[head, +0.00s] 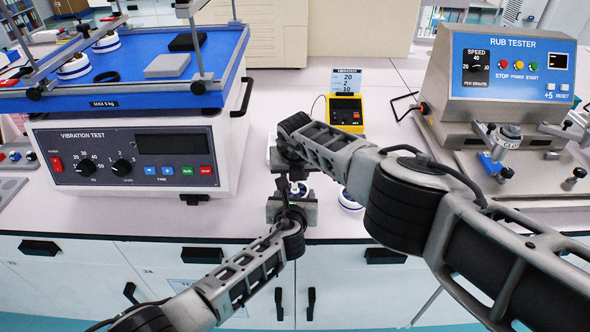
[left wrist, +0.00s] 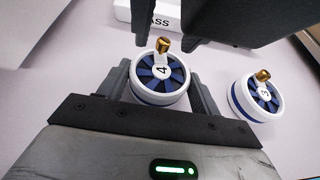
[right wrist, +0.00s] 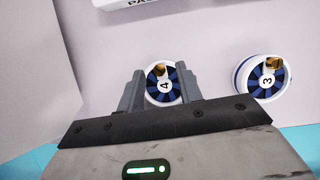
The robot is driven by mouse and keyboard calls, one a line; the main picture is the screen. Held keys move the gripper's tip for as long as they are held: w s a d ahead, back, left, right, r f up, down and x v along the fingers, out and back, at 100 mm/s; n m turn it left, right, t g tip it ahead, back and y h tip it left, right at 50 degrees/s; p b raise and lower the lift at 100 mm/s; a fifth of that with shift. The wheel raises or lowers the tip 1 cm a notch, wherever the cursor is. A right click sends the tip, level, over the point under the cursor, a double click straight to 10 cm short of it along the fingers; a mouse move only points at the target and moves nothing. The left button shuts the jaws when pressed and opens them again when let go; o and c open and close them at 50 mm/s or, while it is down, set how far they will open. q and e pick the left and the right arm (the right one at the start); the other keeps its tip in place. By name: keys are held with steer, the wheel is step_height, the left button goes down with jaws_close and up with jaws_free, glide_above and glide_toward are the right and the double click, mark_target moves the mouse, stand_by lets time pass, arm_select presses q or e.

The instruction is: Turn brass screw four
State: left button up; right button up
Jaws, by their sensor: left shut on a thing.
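The round blue-and-white piece marked 4 (left wrist: 160,80) has a brass screw (left wrist: 162,45) standing up at its rim. My left gripper (left wrist: 160,85) is shut on this piece, with one finger on each side. In the head view the left gripper (head: 297,190) is low in the middle, at the front of the bench. My right gripper (right wrist: 160,85) is above the piece, its fingers apart. In the right wrist view the piece (right wrist: 164,88) and its brass screw (right wrist: 158,70) show between them. The right fingertips are largely hidden in the head view.
A similar piece marked 3 (left wrist: 256,97), with its own brass screw (left wrist: 263,75), stands to the right. A white block with lettering (left wrist: 150,14) lies behind. The vibration tester (head: 130,155), a yellow device (head: 345,110) and the rub tester (head: 510,70) stand around. The bench edge is close.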

steer(key=shift+r, duration=0.15)
steer(key=shift+r, duration=0.65)
steer(key=shift+s+d+r, duration=0.15)
steer(key=shift+s+r, duration=0.2)
steer(key=shift+s, duration=0.15)
steer(key=v, duration=0.9)
steer(key=shift+r, duration=0.25)
steer(key=shift+s+f, duration=0.1)
steer(key=shift+s, duration=0.05)
